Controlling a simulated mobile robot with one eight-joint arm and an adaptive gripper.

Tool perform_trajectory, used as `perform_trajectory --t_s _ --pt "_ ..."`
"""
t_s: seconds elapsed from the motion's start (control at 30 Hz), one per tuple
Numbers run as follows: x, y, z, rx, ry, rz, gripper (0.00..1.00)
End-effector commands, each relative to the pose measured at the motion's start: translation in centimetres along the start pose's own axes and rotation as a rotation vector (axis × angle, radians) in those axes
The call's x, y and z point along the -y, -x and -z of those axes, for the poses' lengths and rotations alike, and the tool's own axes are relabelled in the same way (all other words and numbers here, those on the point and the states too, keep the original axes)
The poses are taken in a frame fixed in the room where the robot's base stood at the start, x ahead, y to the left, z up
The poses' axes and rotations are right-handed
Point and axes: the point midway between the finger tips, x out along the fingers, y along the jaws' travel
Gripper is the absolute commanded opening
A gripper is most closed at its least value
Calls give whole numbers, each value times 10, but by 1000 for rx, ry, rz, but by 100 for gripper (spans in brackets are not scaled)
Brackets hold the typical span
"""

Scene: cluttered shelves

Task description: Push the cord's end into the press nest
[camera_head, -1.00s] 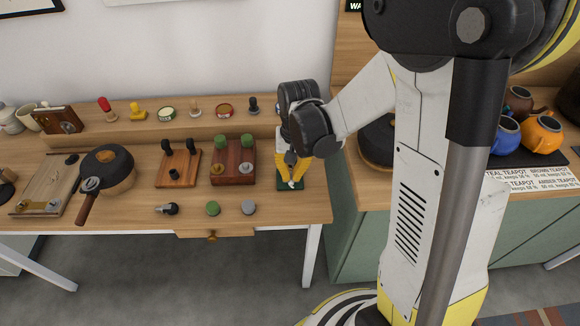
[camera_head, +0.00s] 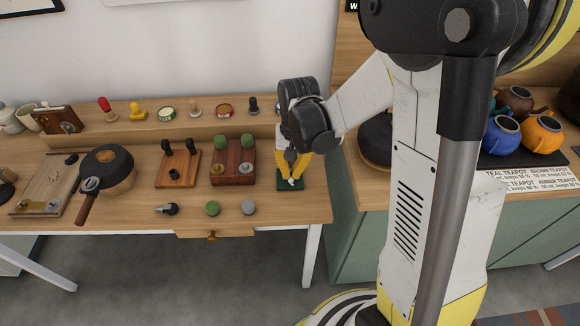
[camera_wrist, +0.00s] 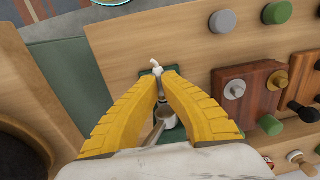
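My gripper (camera_wrist: 162,74) points down over a small dark green plate (camera_wrist: 187,131) at the right end of the wooden bench. Its yellow fingers meet closely at the tips. A white cord piece (camera_wrist: 155,66) with a bent end shows at the tips and appears pinched between them. In the head view my gripper (camera_head: 291,181) is low over the green plate (camera_head: 284,187), with white showing at the tips. A metal part (camera_wrist: 160,111) and a white part stand between the fingers in the wrist view. The fingers partly hide them, and I cannot make out the nest's opening.
A reddish wooden block with green knobs (camera_head: 233,168) stands just left of the plate. Grey and green knobs (camera_head: 248,207) lie near the bench front. A black round object (camera_head: 375,142) and several teapots (camera_head: 541,136) are on the right counter. Bare wood lies in front of the plate.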

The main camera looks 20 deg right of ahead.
Motion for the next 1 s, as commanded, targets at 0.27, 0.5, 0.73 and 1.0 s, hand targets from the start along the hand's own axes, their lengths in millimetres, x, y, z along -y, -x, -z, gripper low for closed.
perform_trajectory --t_s 0.27,0.5,0.73,1.0 --pt "0 0 2 -1 0 0 16" --pt "0 0 2 0 0 0 31" --pt "0 10 1 0 0 0 31" --pt "0 68 1 0 -1 0 31"
